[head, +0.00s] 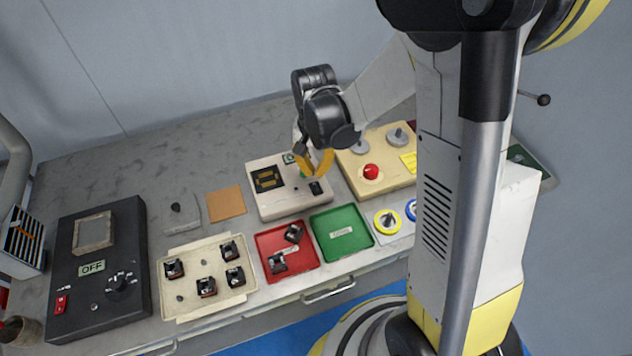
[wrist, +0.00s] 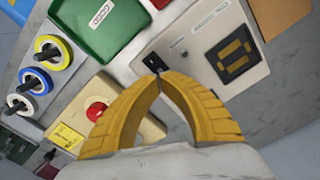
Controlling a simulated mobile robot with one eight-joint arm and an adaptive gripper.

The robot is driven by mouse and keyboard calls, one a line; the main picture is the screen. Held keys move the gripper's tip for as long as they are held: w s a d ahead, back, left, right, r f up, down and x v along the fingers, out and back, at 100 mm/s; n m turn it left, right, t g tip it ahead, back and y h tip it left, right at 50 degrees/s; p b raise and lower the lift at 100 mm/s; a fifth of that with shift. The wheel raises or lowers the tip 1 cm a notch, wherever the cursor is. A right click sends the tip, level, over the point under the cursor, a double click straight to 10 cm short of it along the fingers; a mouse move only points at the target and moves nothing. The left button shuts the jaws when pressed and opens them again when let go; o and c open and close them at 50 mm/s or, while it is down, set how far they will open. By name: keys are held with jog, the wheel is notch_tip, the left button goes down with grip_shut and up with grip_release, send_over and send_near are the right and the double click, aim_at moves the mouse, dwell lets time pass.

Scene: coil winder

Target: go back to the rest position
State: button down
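My gripper (head: 314,172) hangs over the white box (head: 286,207) at the middle of the bench. In the wrist view its two yellow fingers (wrist: 159,75) curve together and their tips meet; nothing shows between them. The white box has a dark square socket (wrist: 235,56) and a small black switch (wrist: 152,60), which appears just beyond the fingertips. I cannot tell whether the tips touch the box.
A cream machine with a red button (head: 371,171) stands right of the box. In front are a green empty tray (head: 341,233) and a red tray (head: 305,262) holding dark parts. A beige tray (head: 181,302) and a black control box (head: 70,255) stand left. Wire spools (head: 387,222) sit at the right.

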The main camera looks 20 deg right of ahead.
jog(key=shift+r+p, duration=0.55)
jog(key=shift+r, duration=0.55)
jog(key=shift+r, duration=0.15)
jog(key=s+r+n+t+b, duration=0.2)
jog(key=s+r+n+t, duration=0.4)
jog(key=s+r, duration=0.6)
jog(key=shift+s+r+t, duration=0.35)
jog(key=shift+r+t, duration=0.15)
jog(key=shift+r, duration=0.85)
